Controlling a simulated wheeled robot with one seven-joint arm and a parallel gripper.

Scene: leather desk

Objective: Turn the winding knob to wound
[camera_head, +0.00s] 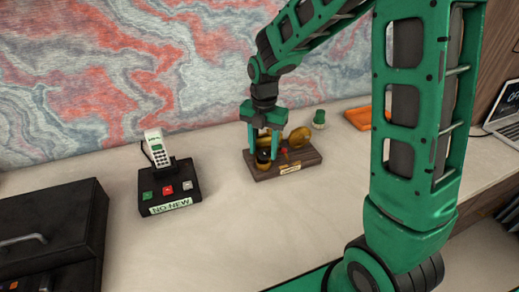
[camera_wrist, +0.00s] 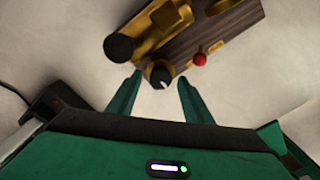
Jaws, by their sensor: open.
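A wooden base (camera_head: 308,158) with brass parts stands on the desk, and it also shows in the wrist view (camera_wrist: 236,18). My gripper (camera_head: 263,153) is over the left part of the base, pointing down. In the wrist view my gripper (camera_wrist: 158,80) is open, with one finger on each side of the small knob. Whether the fingers touch it I cannot tell. No wording around the knob is readable.
On the same base are a larger black knob (camera_wrist: 119,47) and a red button (camera_wrist: 200,59). A black phone dock (camera_head: 170,198) with a white handset (camera_head: 157,147) stands left. A green object (camera_head: 319,119) is behind right. The desk front (camera_head: 215,250) is clear.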

